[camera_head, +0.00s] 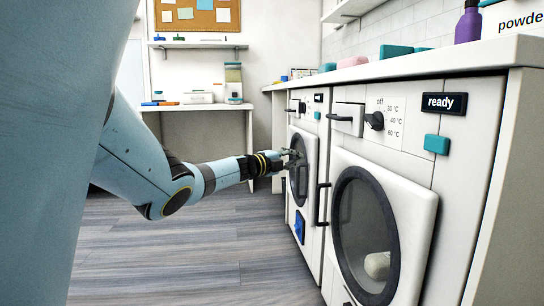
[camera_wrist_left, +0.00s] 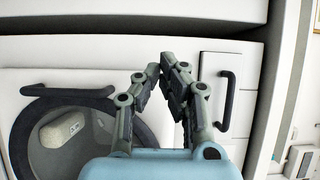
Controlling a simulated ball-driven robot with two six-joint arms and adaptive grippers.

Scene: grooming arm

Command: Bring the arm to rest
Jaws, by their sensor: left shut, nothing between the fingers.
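My left arm (camera_head: 145,165) reaches in from the left in the head view, bent at the elbow. My left gripper (camera_head: 298,157) is shut and empty, in front of the farther washing machine's round door (camera_head: 300,185). In the left wrist view my left gripper (camera_wrist_left: 165,72) shows its fingertips together with nothing between them. There it lies in front of a white panel, between a round door with a dark rim (camera_wrist_left: 30,130) and a dark upright handle (camera_wrist_left: 228,100). Whether the fingers touch the front cannot be told. My right gripper is not in view.
The nearer machine (camera_head: 425,215) has a round door, a dark door handle (camera_head: 321,205) and a "ready" display (camera_head: 444,103). A countertop (camera_head: 430,66) runs above both, with a purple bottle (camera_head: 468,24). The wooden floor (camera_head: 190,265) is clear. A desk (camera_head: 205,106) stands at the back.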

